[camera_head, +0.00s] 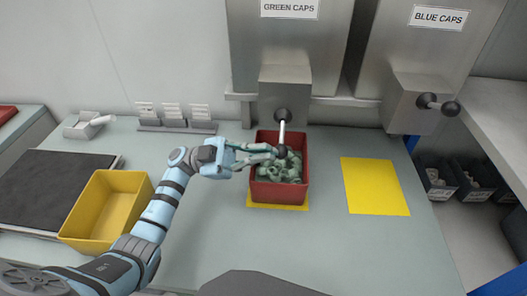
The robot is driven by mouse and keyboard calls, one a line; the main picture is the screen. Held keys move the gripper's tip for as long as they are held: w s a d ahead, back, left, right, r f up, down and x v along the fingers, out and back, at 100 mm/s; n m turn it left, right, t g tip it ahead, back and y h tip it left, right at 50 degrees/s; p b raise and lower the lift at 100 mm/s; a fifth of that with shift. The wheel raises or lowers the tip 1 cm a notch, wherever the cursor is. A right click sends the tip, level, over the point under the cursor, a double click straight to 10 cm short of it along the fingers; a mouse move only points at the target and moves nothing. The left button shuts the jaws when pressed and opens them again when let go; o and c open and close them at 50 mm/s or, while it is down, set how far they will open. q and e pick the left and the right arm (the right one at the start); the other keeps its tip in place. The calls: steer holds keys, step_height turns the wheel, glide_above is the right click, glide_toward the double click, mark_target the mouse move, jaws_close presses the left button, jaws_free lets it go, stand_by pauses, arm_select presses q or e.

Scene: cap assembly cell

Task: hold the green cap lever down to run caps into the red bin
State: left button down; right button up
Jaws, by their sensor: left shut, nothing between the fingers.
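The green cap lever (282,133) hangs from the hub under the dispenser labelled GREEN CAPS (290,40). It points down, with its black knob (282,151) over the red bin. The red bin (279,193) stands below on a yellow mat and holds several pale green caps (281,171). My left gripper (272,153) reaches in from the left over the bin's left rim. Its fingers are shut with nothing between them, and the tips are at or just beside the knob; contact is hard to tell. My right gripper is out of view.
The BLUE CAPS dispenser (430,55) has its lever (440,105) pointing sideways to the right. An empty yellow mat (375,186) lies right of the bin. An empty yellow bin (107,207) stands left. A small rack (175,125) is at the back. Dark bins (472,185) sit far right.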

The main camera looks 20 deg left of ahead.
arm_select(q)
steer(key=v, duration=0.7)
steer(key=shift+a, duration=0.1)
stand_by(0.4)
